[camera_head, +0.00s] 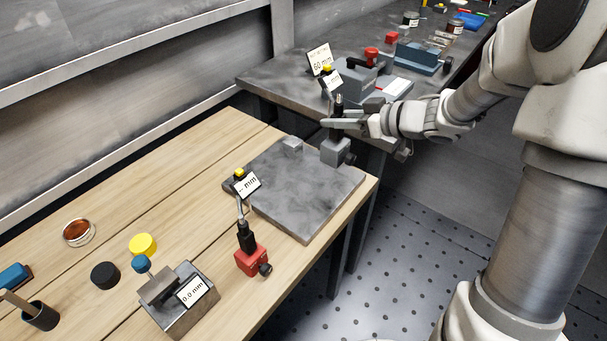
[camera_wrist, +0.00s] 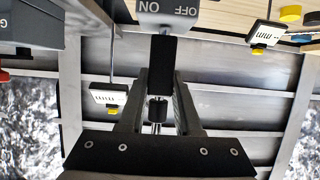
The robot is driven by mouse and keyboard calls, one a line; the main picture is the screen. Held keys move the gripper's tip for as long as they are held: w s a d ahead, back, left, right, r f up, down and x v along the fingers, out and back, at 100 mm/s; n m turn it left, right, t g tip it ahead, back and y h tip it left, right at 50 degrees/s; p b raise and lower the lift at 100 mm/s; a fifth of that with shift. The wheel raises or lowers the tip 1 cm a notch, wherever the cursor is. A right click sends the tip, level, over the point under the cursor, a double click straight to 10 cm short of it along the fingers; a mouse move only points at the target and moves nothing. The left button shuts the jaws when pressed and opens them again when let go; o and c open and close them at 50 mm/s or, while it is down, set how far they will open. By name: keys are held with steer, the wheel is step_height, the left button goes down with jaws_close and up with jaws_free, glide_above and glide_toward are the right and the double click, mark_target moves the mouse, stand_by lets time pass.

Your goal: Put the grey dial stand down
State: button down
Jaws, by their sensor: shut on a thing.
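The grey dial stand has a grey block base (camera_head: 336,151) and a black post; its ON/OFF base (camera_wrist: 168,14) shows at the top of the wrist view. My gripper (camera_head: 345,123) is shut around the black post (camera_wrist: 162,62), with one finger on each side. The stand looks upright, with its base over or on the far right corner of the grey plate (camera_head: 305,200); I cannot tell whether it touches. A dial with a yellow top (camera_head: 332,82) shows just above the stand in the head view.
A small grey block (camera_head: 292,145) is on the plate's far side. A red dial stand (camera_head: 252,260) stands at the plate's front left. A grey gauge block (camera_head: 180,300) and several discs lie on the wooden bench. A dark bench (camera_head: 275,80) with vises is behind. The plate's middle is clear.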

steer(key=shift+s+d+r, duration=0.1)
steer(key=shift+d+r, duration=0.05)
steer(key=shift+d, duration=0.05)
steer(key=shift+a+f, duration=0.15)
steer(key=shift+f, duration=0.05)
steer(key=w+a+f+b, duration=0.4)
steer(key=a+f+b, duration=0.1)
steer(key=a+f, duration=0.5)
steer(key=shift+w+f, duration=0.2)
steer(key=shift+w, duration=0.15)
steer(key=shift+f, duration=0.1)
steer(key=c, duration=0.6)
jaws_free()
steer(key=shift+f, duration=0.2)
